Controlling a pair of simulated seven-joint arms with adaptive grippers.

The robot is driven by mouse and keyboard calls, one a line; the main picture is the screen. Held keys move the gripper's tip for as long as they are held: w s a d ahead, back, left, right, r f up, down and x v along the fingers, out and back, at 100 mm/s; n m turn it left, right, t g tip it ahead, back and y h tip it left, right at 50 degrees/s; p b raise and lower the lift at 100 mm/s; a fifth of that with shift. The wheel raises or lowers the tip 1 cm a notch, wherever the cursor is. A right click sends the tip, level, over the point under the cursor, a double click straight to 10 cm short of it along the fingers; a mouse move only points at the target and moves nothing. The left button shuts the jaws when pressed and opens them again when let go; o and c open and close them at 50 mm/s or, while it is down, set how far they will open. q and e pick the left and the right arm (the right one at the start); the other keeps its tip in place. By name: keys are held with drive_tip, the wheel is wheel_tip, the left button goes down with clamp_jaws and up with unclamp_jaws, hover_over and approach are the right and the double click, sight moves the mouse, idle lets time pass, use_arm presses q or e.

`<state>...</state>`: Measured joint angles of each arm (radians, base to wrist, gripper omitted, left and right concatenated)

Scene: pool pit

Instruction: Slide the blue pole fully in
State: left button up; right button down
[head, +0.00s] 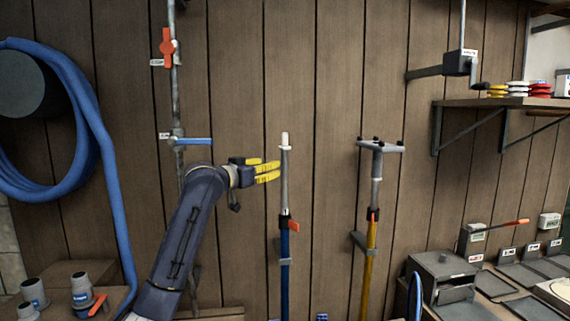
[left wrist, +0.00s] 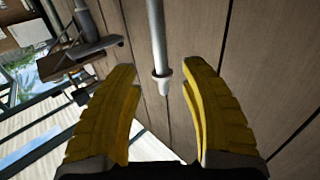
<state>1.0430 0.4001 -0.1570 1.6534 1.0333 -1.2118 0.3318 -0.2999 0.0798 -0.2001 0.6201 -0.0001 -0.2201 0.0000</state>
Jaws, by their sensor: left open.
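The blue pole (head: 285,272) stands upright against the plank wall, in a grey wall bracket (head: 284,262). A silver inner tube (head: 285,185) with a white tip (head: 285,139) sticks well out of its top. A dark collar with an orange lever (head: 293,226) sits at the joint, the lever pointing right. My left gripper (head: 278,169) is open, its yellow fingers just left of the silver tube below the tip. In the left wrist view the silver tube (left wrist: 157,35) and its white end lie between the spread fingers (left wrist: 163,66), apart from both. My right gripper is not in view.
A yellow pole (head: 370,255) with a T-shaped head stands to the right. A pipe with an orange valve handle (head: 167,41) and a blue handle (head: 194,141) runs up the wall on the left. A shelf (head: 500,102) and bench equipment are at the right.

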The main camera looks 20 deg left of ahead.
sight(283, 163)
use_arm(q)
drive_tip(key=x, duration=1)
drive_tip(key=shift+d, duration=0.1)
clamp_jaws()
drive_tip(key=shift+f, duration=0.1)
idle(0.3)
